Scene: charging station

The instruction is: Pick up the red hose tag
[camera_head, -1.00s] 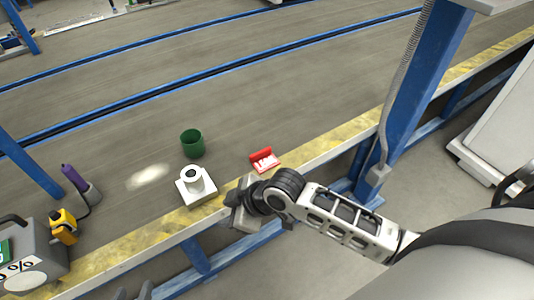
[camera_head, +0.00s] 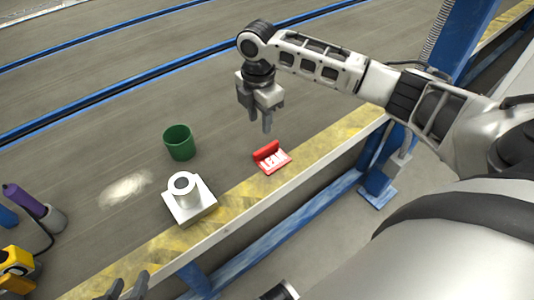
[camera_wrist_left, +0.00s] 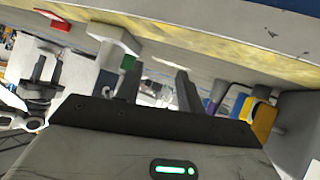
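The red hose tag (camera_head: 273,160), with white lettering reading "LEAK" and a raised red back edge, lies on the table near the yellow-marked front edge. It also shows in the left wrist view (camera_wrist_left: 52,19) at the upper left. My right gripper (camera_head: 260,125) points down, just behind and above the tag, its fingers apart and empty. My left gripper (camera_head: 127,287) shows only its dark fingertips at the bottom left, below the table's front edge. In the left wrist view its two fingers (camera_wrist_left: 157,88) stand apart with nothing between them.
A white block with a round top (camera_head: 188,202) stands left of the tag, with a green cup (camera_head: 179,142) behind it. A purple bottle (camera_head: 24,200) and a yellow tool (camera_head: 15,262) are at far left. Blue table supports run under the front edge (camera_head: 330,190).

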